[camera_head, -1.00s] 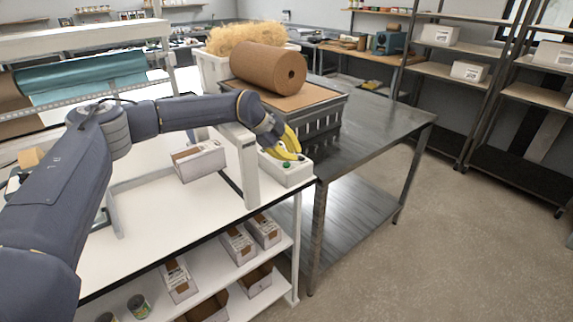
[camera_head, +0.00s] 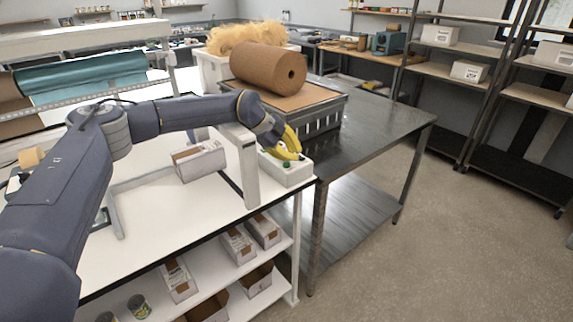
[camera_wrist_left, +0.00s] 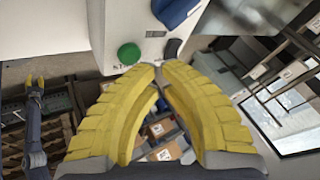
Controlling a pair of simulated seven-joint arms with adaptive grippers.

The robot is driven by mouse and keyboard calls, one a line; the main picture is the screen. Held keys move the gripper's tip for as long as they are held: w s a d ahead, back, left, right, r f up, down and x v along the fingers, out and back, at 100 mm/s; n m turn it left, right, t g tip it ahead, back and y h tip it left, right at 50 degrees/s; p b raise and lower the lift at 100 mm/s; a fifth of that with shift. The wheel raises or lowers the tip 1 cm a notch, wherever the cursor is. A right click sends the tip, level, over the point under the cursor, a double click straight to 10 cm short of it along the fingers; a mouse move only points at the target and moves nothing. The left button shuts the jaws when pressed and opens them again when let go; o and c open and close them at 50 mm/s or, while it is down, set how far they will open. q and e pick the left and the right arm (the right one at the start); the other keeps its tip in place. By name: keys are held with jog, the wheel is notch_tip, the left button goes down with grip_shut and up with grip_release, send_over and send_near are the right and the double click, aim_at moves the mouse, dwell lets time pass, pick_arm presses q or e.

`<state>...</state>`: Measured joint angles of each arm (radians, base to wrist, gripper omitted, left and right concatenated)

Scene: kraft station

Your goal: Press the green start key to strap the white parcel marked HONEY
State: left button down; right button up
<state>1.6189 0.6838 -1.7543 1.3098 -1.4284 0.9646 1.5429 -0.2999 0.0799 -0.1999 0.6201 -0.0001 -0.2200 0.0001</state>
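The green start key (camera_head: 287,165) sits on top of a small pale control box (camera_head: 290,176) at the table corner. The key also shows as a round green button in the left wrist view (camera_wrist_left: 128,54). My left gripper (camera_head: 296,156) is just above this box. Its yellow fingertips are together and empty, beside the key; contact cannot be told. A white parcel (camera_head: 200,165) lies on the white table left of the upright arch post; its marking is too small to read.
A dark metal table (camera_head: 375,125) stands right of the white table and carries a crate with a brown paper roll (camera_head: 268,68). The white arch post (camera_head: 248,170) stands close left of the control box. Several cartons and tins lie on the shelf below.

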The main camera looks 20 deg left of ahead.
pick_arm(q)
jog(key=shift+s+d+f, duration=0.1)
jog(key=shift+s+f, duration=0.2)
jog(key=shift+f, duration=0.3)
jog(key=shift+s+f, duration=0.3)
jog(key=shift+f, duration=0.25)
jog(key=shift+a+r, duration=0.2)
jog(key=shift+r, duration=1)
jog(key=shift+w+r, duration=0.2)
jog(key=shift+r, duration=1.4)
